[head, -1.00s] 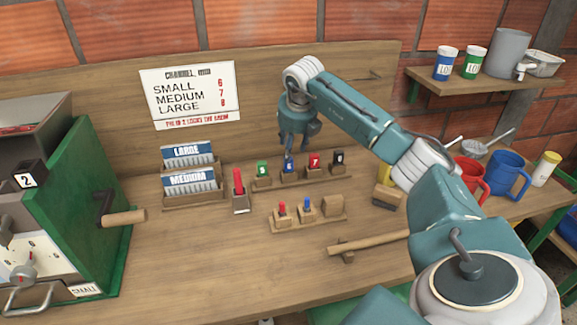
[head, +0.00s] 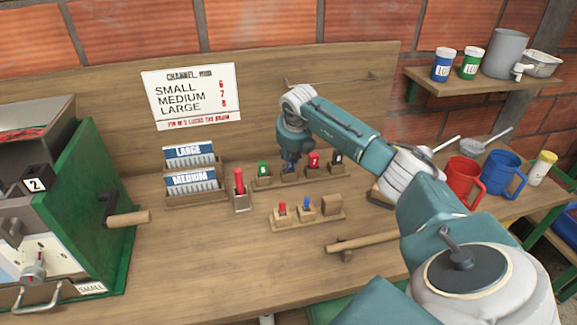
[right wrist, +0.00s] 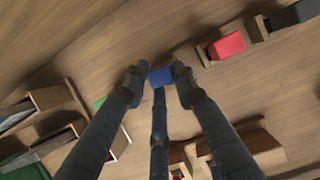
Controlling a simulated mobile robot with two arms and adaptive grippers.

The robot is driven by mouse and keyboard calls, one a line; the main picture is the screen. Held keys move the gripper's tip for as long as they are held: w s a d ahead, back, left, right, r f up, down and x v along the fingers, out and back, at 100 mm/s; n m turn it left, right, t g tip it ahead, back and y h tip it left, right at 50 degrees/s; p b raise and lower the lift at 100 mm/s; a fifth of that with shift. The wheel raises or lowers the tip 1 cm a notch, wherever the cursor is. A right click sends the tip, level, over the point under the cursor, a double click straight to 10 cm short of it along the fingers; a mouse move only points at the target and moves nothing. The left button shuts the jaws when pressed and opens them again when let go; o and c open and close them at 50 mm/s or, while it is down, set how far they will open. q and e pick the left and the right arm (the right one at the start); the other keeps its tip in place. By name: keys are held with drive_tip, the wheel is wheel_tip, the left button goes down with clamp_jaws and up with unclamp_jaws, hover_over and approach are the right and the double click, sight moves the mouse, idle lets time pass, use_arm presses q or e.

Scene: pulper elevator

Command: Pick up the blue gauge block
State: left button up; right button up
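The blue gauge block (right wrist: 160,76) sits in its slot in the rear wooden rack (head: 263,182), between the green block (head: 263,169) and the red block (head: 313,160). In the head view my right gripper (head: 291,160) has come down over it from above and mostly hides it. In the right wrist view my right gripper (right wrist: 158,82) is open, with fingertips spread on either side of the blue block. I cannot tell whether they touch it. My left gripper is not in view.
A black block (head: 337,158) stands at the rack's right end. A front rack (head: 305,220) holds small red and blue pieces. A red-handled tool (head: 239,182) stands left of the racks. A wooden handle (head: 362,241) lies in front. The bench front is largely clear.

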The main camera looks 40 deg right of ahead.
clamp_jaws()
drive_tip(key=shift+r, duration=0.1)
